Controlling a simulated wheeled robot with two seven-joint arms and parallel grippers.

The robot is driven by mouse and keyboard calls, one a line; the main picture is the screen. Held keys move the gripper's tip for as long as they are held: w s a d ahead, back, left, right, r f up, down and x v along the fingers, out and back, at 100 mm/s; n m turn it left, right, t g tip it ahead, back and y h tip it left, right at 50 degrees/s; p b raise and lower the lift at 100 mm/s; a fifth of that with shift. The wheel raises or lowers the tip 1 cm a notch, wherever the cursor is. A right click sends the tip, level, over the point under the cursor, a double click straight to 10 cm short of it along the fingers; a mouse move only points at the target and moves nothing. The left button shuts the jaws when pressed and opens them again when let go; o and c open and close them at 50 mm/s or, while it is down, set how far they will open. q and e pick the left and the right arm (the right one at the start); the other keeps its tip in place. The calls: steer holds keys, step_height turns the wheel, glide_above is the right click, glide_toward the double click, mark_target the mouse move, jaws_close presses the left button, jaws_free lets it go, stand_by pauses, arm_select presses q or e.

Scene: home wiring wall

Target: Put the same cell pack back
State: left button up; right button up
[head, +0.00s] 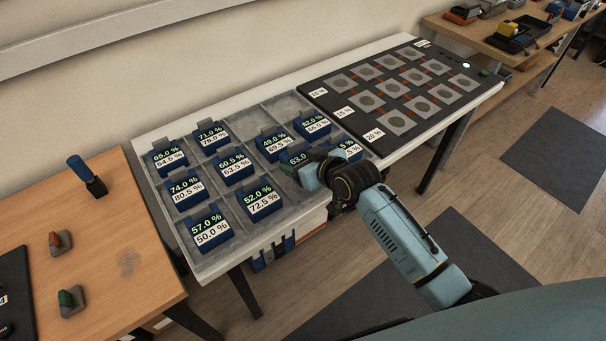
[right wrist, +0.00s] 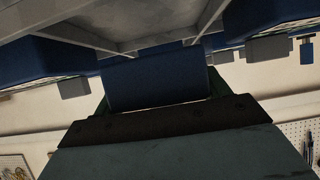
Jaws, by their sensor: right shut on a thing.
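My right gripper (head: 309,172) is shut on a blue cell pack (head: 296,158) over the front right part of the grey divided tray (head: 247,121). The pack's display begins with 63.0; the rest is hidden by the gripper. In the right wrist view the blue pack (right wrist: 155,80) sits between the jaws, close to the tray's grey dividers (right wrist: 205,20). I cannot tell whether it touches the tray floor. Several other blue packs with percent labels stand in the tray, such as 52.0 % (head: 261,201) and 49.0 % (head: 273,144). My left gripper is not in view.
Just right of my gripper another pack (head: 346,149) is partly hidden. Back compartments of the tray are empty. A black board (head: 350,128) with grey plates and percent cards lies to the right. A wooden table (head: 100,200) with small tools stands at the left.

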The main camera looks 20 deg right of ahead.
step_height(320, 180, down, 4)
steer(key=shift+r+b, duration=0.1)
steer(key=shift+b, duration=0.5)
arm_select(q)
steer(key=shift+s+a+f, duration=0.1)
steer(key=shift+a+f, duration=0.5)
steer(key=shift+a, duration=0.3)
arm_select(e)
steer(key=o, duration=0.9)
steer(key=shift+f, duration=0.25)
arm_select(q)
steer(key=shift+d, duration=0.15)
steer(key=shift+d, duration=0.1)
arm_select(e)
steer(key=shift+r, duration=0.1)
